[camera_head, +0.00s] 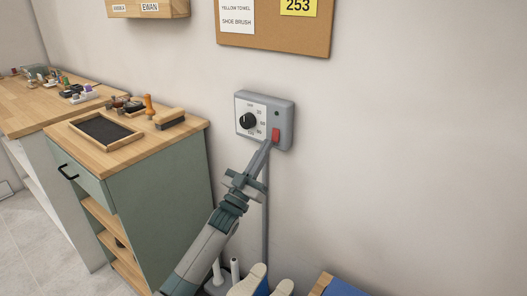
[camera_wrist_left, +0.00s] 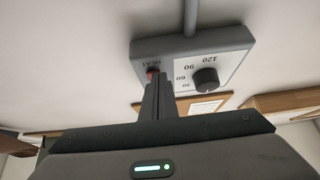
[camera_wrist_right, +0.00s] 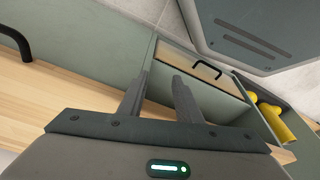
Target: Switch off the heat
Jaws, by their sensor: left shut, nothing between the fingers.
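A grey control box (camera_head: 284,104) is fixed on the wall. Its white face carries a black dial (camera_head: 248,120), which also shows in the left wrist view (camera_wrist_left: 205,79). A red switch (camera_head: 276,135) sits at the box's lower right; the left wrist view shows it under the word HEAT (camera_wrist_left: 152,73). My left gripper (camera_head: 268,146) is shut and empty, its fingertips at the red switch and partly hiding it; I cannot tell whether they touch. My right gripper (camera_wrist_right: 160,78) is open and empty, seen only in the right wrist view, near a green cabinet.
A green cabinet (camera_head: 165,185) with a wooden top stands left of the box, bearing a black tray (camera_head: 103,130), a brush and an orange-handled tool (camera_head: 149,104). A corkboard (camera_head: 275,42) hangs above. The wall to the right is bare. Yellow items (camera_wrist_right: 274,120) lie in an open compartment.

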